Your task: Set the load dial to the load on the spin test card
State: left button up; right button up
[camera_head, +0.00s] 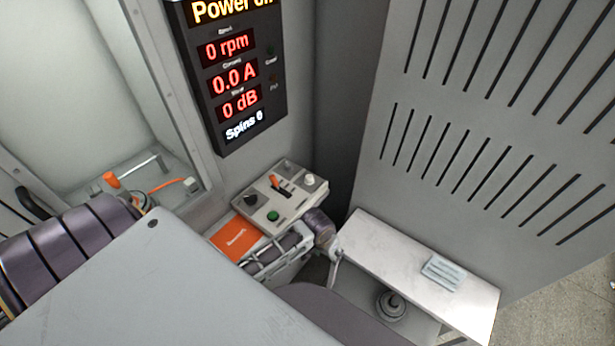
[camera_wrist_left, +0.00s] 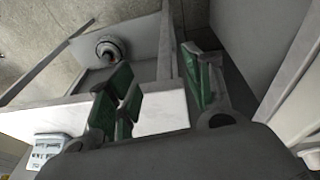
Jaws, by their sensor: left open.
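A pale control box (camera_head: 280,197) stands below the display. It carries a black knob (camera_head: 251,200), a white knob (camera_head: 309,180), an orange lever (camera_head: 276,182) and a green button (camera_head: 273,216). Which knob is the load dial, and its setting, I cannot tell. An orange card (camera_head: 236,238) with unreadable print lies in front of the box. A pale blue block or card (camera_head: 443,272) lies on a white shelf; its dark markings in the left wrist view (camera_wrist_left: 48,148) are unreadable. My left gripper (camera_wrist_left: 158,85) is open and empty, its green-padded fingers apart near the shelf. My right gripper is not seen.
The display (camera_head: 238,75) reads power on, 0 rpm, 0.0 A, 0 dB, Spins 0. A white-topped shelf (camera_head: 400,252) stands right of the box, with a round grey part (camera_head: 390,305) below. A slotted grey panel (camera_head: 480,130) rises behind. An orange-handled fixture (camera_head: 112,180) is left.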

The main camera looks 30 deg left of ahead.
pick_arm(q)
notch_tip(320, 180, up, 20)
jog(key=n+g+y, duration=0.1)
jog(key=n+g, duration=0.2)
jog(key=n, duration=1)
send_over(309, 176)
jog(key=shift+d, duration=0.15)
jog(key=shift+f, duration=0.1)
jog(key=shift+f, duration=6.8)
jog(key=shift+c, duration=0.2)
